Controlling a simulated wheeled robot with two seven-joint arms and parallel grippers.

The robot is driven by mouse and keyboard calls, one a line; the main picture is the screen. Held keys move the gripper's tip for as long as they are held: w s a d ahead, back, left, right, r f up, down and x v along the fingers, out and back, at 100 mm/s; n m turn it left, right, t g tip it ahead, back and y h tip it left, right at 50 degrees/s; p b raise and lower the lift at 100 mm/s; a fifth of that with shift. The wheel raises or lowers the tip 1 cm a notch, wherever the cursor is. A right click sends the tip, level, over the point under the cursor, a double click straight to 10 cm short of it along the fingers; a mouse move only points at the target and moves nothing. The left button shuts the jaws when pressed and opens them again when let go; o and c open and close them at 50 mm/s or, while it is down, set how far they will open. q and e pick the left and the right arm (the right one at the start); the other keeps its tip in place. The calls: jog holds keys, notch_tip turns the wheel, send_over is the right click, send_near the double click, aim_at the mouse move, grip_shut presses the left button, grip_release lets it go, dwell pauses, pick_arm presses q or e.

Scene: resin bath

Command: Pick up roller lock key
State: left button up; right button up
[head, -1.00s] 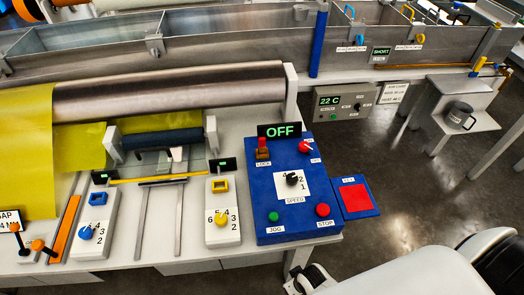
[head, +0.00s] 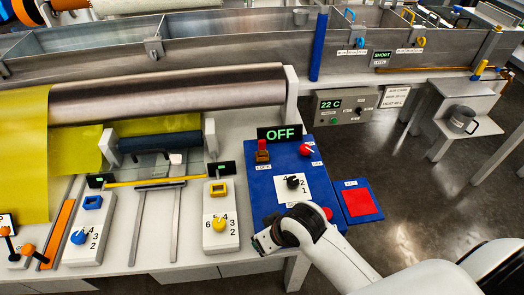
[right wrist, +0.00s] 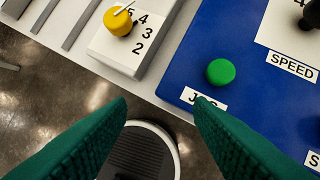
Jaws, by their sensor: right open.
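The roller lock key (head: 262,146) is a small red piece standing in a brown-orange base marked LOCK. It is at the upper left of the blue control panel (head: 259,190), below a green OFF display. My right gripper (head: 263,243) is at the panel's front left corner, in front of the key and apart from it. In the right wrist view its two green fingers (right wrist: 162,102) are spread with nothing between them. The green JOG button (right wrist: 221,71) lies just beyond the right finger. The key is outside that view. My left gripper is not in view.
A blue pad with a red square (head: 363,203) sits right of the panel. A red knob (head: 306,149), a black speed knob (head: 292,182) and a partly hidden red stop button (head: 328,213) are on the panel. A white box with a yellow knob (head: 219,224) stands left.

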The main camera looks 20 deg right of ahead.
jog(key=w+a+r, duration=0.2)
jog(key=w, duration=0.6)
jog(key=m+h, duration=0.3)
jog(key=m, duration=0.2)
send_near(262, 141)
jog(key=p+x, duration=0.1)
jog(key=x, duration=0.4)
jog(key=shift+w+a+f, duration=0.15)
jog(key=shift+w+f, duration=0.05)
jog(key=shift+w, duration=0.1)
jog(key=x, duration=0.4)
jog(key=shift+s+p, duration=0.15)
jog(key=shift+p, duration=0.2)
jog(key=shift+w+d+f, duration=0.25)
jog(key=shift+f, duration=0.3)
grip_shut()
